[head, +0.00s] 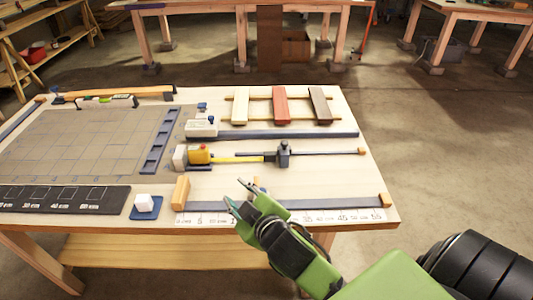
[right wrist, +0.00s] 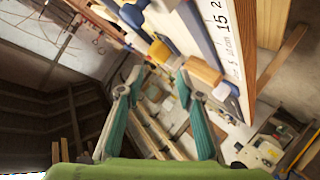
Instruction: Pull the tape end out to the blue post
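My right gripper (head: 238,194) is open and empty, in front of the tape, above the near strip. Its two spread fingers also show in the right wrist view (right wrist: 158,84), with nothing between them. My left gripper is not in view.
A dark strip (head: 330,203) with wooden end blocks and a printed scale lies along the near edge. Behind the tape are a long blue bar (head: 290,135) and coloured slats (head: 280,106). A grey gridded mat (head: 80,140) covers the left. Bare table lies right of the slats.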

